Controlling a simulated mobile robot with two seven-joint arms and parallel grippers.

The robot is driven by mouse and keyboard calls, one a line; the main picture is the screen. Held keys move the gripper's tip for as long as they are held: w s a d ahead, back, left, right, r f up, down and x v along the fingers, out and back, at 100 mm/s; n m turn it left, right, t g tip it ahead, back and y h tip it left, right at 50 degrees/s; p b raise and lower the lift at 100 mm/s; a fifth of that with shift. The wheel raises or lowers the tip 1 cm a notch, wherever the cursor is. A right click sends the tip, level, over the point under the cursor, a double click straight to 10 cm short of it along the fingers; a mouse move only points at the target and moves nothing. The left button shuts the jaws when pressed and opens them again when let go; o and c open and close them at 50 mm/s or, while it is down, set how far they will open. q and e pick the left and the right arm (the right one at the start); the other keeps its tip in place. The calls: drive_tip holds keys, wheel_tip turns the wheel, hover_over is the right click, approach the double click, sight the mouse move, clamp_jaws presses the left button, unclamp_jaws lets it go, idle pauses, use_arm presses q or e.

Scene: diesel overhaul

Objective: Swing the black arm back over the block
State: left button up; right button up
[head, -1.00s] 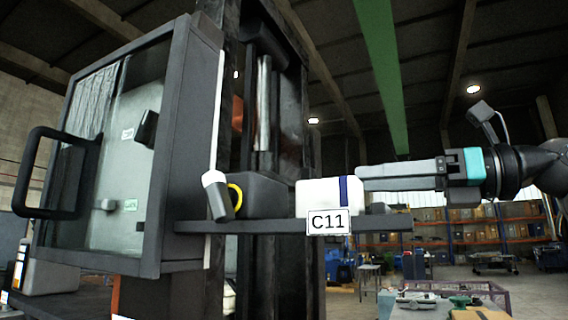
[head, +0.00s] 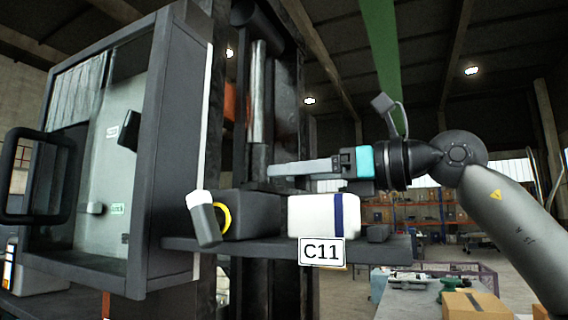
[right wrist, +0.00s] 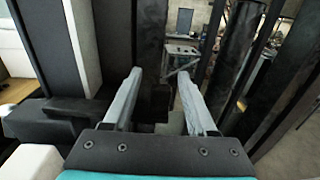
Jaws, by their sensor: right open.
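A white block (head: 322,215) with a blue stripe sits on a dark ledge (head: 225,245) above a C11 label. A black block (head: 250,215) with a yellow ring stands beside it on the left. In front of its left end hangs a tilted dark lever (head: 205,221) with a white top. I cannot tell for sure which dark part is the black arm. My right gripper (head: 274,176) is above the blocks, pointing left, its fingers apart and empty. In the right wrist view its open fingers (right wrist: 159,82) have nothing between them. My left gripper is not in view.
A grey-framed cabinet (head: 178,140) with a glass front and black handle (head: 12,175) stands at the left. A dark column with a shiny rod (head: 258,90) rises behind the ledge. A small dark piece (head: 378,233) sits at the ledge's right. A cardboard box (head: 472,305) is lower right.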

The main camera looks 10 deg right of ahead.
drive_tip(key=shift+x, duration=1.05)
drive_tip(key=shift+d, duration=0.1)
clamp_jaws()
idle(0.6)
